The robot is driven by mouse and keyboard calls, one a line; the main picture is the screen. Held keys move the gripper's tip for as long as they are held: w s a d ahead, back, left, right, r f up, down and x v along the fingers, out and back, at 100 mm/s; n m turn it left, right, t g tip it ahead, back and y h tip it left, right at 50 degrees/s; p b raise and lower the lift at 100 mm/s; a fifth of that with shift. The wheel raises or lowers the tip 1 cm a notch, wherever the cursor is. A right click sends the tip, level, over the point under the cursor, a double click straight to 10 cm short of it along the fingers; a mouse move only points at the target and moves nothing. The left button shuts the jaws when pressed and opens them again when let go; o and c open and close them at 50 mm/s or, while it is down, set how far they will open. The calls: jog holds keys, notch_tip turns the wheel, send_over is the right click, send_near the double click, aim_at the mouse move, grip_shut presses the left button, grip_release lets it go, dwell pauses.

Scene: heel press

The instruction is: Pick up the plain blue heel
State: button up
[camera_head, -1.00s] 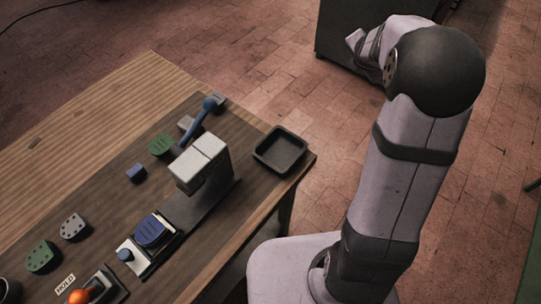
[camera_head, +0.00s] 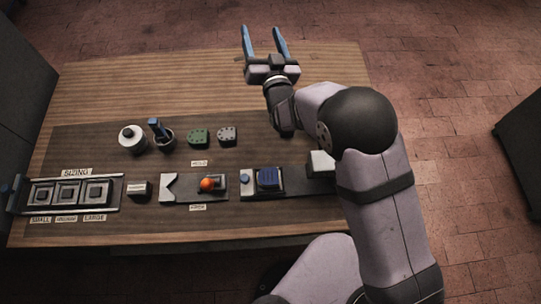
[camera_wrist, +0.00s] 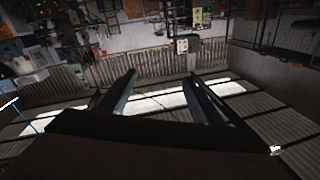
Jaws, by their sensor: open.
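A blue heel with ridges across its top (camera_head: 268,178) sits on the press plate, right of the orange knob. I cannot make out a plain blue heel now; the small blue block seen earlier between the press and a green heel is out of sight, and my arm covers that part of the table. My gripper (camera_head: 263,34) is open and empty, raised beyond the back of the table, well away from the ridged blue heel. In the wrist view its two fingers (camera_wrist: 161,85) stand apart with nothing between them, facing the room.
A green heel (camera_head: 197,138), a grey heel with holes (camera_head: 228,134), a white round jar (camera_head: 131,138) and a pot with a blue handle (camera_head: 165,138) stand mid-table. The sizing tray (camera_head: 113,204) is at left. The orange knob (camera_head: 207,184) stands up. The back planks are clear.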

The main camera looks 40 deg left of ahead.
jog(key=s+a+r+m+t+p, duration=0.1)
jog(key=s+m+p, duration=0.15)
jog(key=s, duration=0.35)
jog(key=s+a+r+m+p, duration=0.1)
jog(key=s+m, duration=0.2)
jog(key=s, duration=0.3)
jog(key=n+h+p, duration=0.2)
jog(key=n, duration=0.5)
send_over(271, 186)
jog(key=s+a, duration=0.2)
jog(key=a, duration=0.1)
jog(key=shift+t, duration=0.3)
jog(key=f, duration=2)
jog(key=shift+w+d, duration=0.2)
jog(key=shift+d, duration=0.05)
jog(key=d+f+g+p, duration=0.1)
jog(key=d, duration=0.1)
jog(key=d+f+n+g+p, duration=0.1)
jog(key=d+f, duration=0.1)
jog(key=s+d+f+n+g+p, duration=0.1)
jog(key=d, duration=0.1)
jog(key=shift+d+f+g, duration=0.25)
jog(key=shift+f+g, duration=0.1)
jog(key=shift+g, duration=0.05)
jog(key=shift+s+f, duration=0.1)
jog(key=shift+f, duration=0.1)
jog(key=shift+b+x, duration=0.65)
jog(key=shift+x, duration=1.85)
